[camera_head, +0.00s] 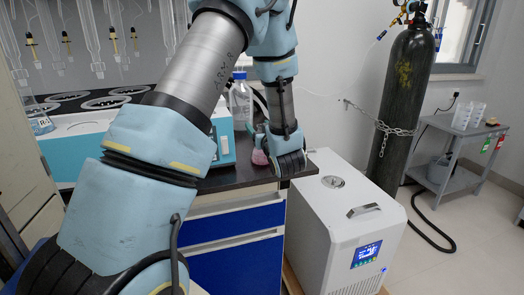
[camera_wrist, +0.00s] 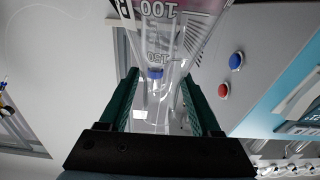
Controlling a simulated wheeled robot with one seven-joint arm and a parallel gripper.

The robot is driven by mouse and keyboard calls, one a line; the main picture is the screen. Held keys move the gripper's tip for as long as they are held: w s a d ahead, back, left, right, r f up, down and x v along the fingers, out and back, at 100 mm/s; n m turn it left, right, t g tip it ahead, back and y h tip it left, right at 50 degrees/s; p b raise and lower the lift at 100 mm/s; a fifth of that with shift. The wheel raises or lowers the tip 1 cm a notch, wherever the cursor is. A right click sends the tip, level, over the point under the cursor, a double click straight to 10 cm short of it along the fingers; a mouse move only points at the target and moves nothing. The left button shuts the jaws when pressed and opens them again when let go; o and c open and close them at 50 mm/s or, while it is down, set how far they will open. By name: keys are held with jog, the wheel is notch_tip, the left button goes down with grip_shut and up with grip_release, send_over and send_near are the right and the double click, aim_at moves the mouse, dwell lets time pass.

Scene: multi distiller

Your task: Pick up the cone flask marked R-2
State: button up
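A clear cone flask (camera_wrist: 168,45) with pink liquid fills the top middle of the wrist view, upside down there, with marks 100 and 150. Part of a black-bordered label (camera_wrist: 122,8) with a letter like R shows at the top edge; its number is not readable. My gripper (camera_wrist: 160,78) has its two green fingers on either side of the flask's neck. I cannot tell whether they press on the glass. In the head view my gripper (camera_head: 285,160) is low over the dark bench top, with pink liquid (camera_head: 260,157) beside it; the rest of the flask is hidden.
A blue-white device (camera_wrist: 270,75) with blue and red buttons stands close to the flask. A blue-capped bottle (camera_head: 241,103) stands behind my arm. A white chiller (camera_head: 335,215) stands right of the bench (camera_head: 228,181), and a chained gas cylinder (camera_head: 405,100) is beyond it.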

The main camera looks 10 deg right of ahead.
grip_shut()
dwell(1.2)
